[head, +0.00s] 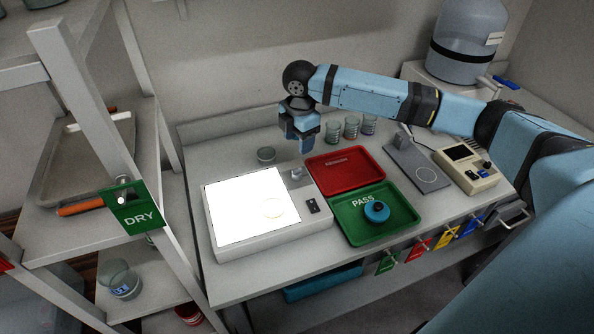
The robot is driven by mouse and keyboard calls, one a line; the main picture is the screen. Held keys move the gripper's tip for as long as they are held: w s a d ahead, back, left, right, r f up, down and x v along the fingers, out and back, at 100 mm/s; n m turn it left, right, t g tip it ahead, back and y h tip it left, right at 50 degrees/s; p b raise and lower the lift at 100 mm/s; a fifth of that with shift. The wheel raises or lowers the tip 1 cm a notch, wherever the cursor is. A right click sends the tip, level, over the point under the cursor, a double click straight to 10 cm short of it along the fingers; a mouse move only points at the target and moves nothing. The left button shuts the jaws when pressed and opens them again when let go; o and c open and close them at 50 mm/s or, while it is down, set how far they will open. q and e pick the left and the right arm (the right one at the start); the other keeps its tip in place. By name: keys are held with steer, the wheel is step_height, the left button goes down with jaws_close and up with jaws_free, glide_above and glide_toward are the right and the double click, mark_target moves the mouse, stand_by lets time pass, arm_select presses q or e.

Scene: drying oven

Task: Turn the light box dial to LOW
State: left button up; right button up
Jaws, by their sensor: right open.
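The light box (220,238) stands on the bench with its white panel (243,204) lit brightly. A small black control plate (313,206) is on its right side. Its markings are too small to read, so I cannot tell the dial's setting. My right gripper (303,146) points down above the bench, behind the light box's back right corner. It is open, with nothing seen between its fingers, and apart from the control plate. My left gripper is not in view.
A red tray (345,181) and a green PASS tray (349,231) holding a teal round object (376,211) lie right of the light box. Several glass beakers (351,126) stand behind. A small grey fixture (296,177) is by the box's back right corner. A shelf post (82,92) stands left.

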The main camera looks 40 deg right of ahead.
mark_target(297, 169)
steer(key=f, duration=1.2)
steer(key=shift+w, duration=0.25)
steer(key=c, duration=0.9)
